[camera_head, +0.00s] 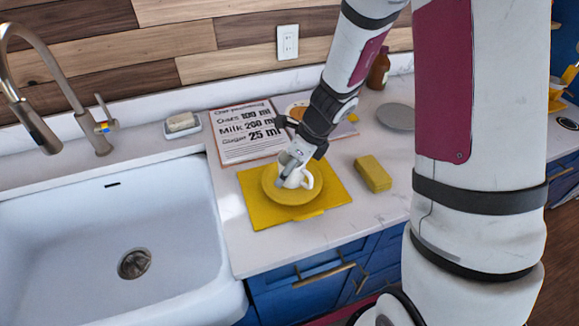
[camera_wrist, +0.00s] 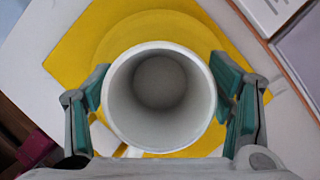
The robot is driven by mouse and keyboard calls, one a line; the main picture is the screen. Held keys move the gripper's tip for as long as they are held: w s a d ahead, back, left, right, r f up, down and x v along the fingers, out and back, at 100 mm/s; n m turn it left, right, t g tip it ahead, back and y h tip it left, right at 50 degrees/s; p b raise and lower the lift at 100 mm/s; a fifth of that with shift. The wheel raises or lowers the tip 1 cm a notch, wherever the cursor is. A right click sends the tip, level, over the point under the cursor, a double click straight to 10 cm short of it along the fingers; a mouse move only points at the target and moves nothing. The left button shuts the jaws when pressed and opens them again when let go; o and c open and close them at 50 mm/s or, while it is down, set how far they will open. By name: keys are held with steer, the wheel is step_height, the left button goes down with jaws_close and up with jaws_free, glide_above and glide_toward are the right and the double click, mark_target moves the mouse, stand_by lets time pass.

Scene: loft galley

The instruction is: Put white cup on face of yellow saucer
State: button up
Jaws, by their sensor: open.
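The white cup (camera_head: 296,178) stands on the yellow saucer (camera_head: 286,194), mouth up, its handle to the right in the head view. The saucer lies on a yellow mat (camera_head: 252,208) on the counter. In the wrist view I look straight down into the cup (camera_wrist: 160,95), with the saucer (camera_wrist: 112,48) around it. My gripper (camera_head: 292,170) is at the cup, its fingers one on either side of the rim. In the wrist view my gripper (camera_wrist: 165,95) is open, with a small gap at the right side. The cup's base is hidden from above.
A yellow sponge (camera_head: 373,174) lies right of the mat. A recipe board (camera_head: 245,148) lies behind it. A grey plate (camera_head: 397,116) and brown bottle (camera_head: 378,70) are farther back. The sink (camera_head: 120,230) is on the left, with a soap dish (camera_head: 183,125) behind.

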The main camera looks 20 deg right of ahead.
steer(key=s+r+n+p, duration=0.1)
steer(key=s+r+n, duration=0.3)
steer(key=r, duration=0.6)
steer(key=s+r+n+p, duration=0.1)
steer(key=s+r+n, duration=0.3)
steer(key=r, duration=0.6)
steer(key=s+r+n+t+h, duration=0.1)
steer(key=s+r+n, duration=0.3)
steer(key=s+n, duration=0.3)
steer(key=s+r+n+t+h, duration=0.1)
steer(key=s+r+n, duration=0.3)
steer(key=s+n, duration=0.4)
steer(key=n+h, duration=0.1)
steer(key=n, duration=0.3)
steer(key=shift+s+d+r+t, duration=0.25)
steer(key=shift+s+t, duration=0.05)
